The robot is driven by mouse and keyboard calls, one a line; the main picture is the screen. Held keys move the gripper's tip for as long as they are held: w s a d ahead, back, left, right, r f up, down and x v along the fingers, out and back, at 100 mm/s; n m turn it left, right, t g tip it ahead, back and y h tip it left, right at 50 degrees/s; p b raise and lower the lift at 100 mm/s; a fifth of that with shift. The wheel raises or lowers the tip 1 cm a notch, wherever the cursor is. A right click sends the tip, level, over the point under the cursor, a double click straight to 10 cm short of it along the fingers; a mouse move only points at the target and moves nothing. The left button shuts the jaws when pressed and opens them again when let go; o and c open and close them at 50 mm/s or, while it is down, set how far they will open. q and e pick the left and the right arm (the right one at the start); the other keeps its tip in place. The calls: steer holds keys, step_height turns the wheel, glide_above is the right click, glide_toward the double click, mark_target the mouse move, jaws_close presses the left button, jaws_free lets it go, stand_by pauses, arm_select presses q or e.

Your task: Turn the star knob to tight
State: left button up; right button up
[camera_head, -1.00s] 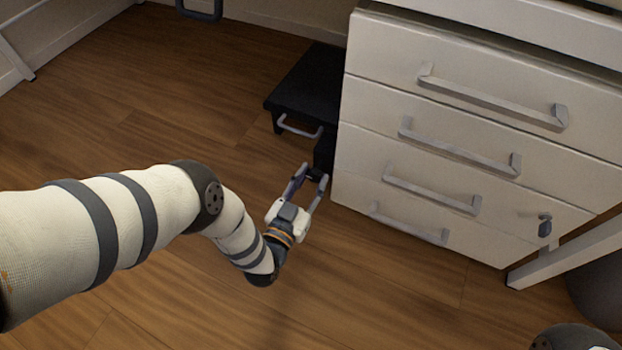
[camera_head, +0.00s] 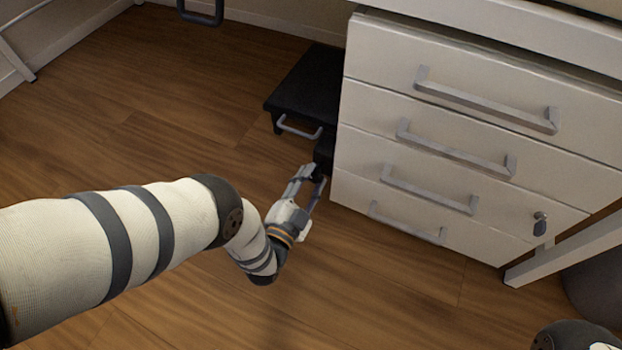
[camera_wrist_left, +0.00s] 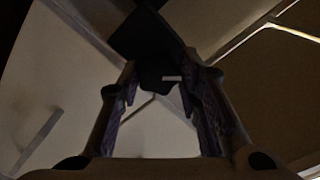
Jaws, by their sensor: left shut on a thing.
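The star knob (camera_wrist_left: 157,74) is a small dark shape between my left fingertips in the left wrist view, with a pale mark beside it. Its lobes and setting are too dark to read. My left gripper (camera_head: 310,173) is low beside the drawer cabinet in the head view, its jaws shut on the knob; it also shows in the left wrist view (camera_wrist_left: 158,85). In the head view the fingertips and the dark parts behind them hide most of the knob. My right gripper is out of view.
A white drawer cabinet (camera_head: 385,110) with grey bar handles and a key (camera_head: 540,225) stands close on the right. A low black stand (camera_head: 305,85) with a grey handle (camera_head: 299,127) is just behind the gripper. Wooden floor (camera_head: 140,110) is open to the left.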

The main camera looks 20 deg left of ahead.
arm_select(q)
steer(key=m, duration=0.4)
steer(key=shift+a+m, duration=0.15)
steer(key=shift+m, duration=0.15)
steer(key=shift+r+m, duration=0.1)
steer(key=shift+m, duration=2.2)
steer(key=o, duration=1.2)
